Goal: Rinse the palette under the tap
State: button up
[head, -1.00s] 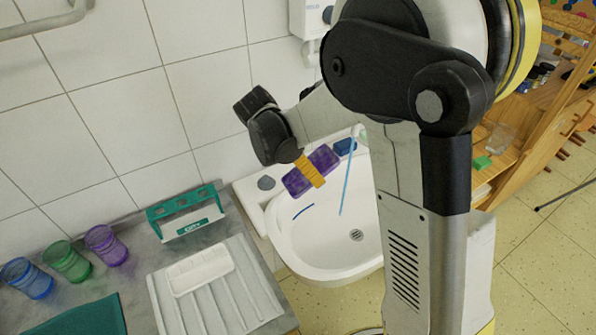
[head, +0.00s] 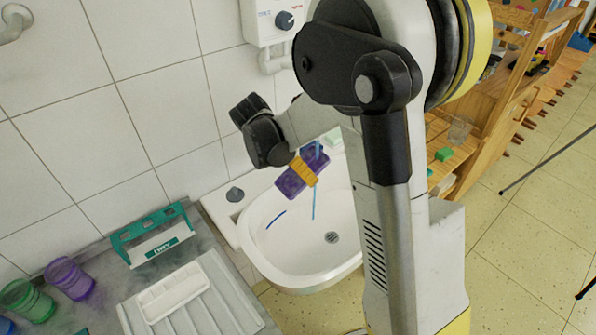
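The purple palette (head: 289,184) hangs tilted over the white sink (head: 262,250), near its wall side. My gripper (head: 303,171) has its orange finger across the palette and appears shut on it; the far finger is hidden. A thin blue stream (head: 314,205) runs down into the basin. In the picture it overlaps the palette's right end, and it shows both above and below it. I cannot tell for certain whether it strikes the palette. The tap is mostly hidden behind the palette and my arm. A short dark blue streak (head: 276,220) lies on the basin's left inside.
Left of the sink, a grey counter holds a ribbed white drainer (head: 215,307), a white tray (head: 172,291), a green-and-white rack (head: 155,240) and coloured cups (head: 69,279). A white heater (head: 268,22) hangs on the tiled wall. A wooden shelf (head: 490,105) stands at right.

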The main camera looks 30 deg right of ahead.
jog(key=shift+s+d, duration=0.1)
dwell(0.4)
jog(key=shift+s+d, duration=0.35)
jog(key=shift+w+a, duration=0.1)
jog(key=shift+w+a, duration=0.35)
dwell(0.4)
jog(key=shift+s+d, duration=0.45)
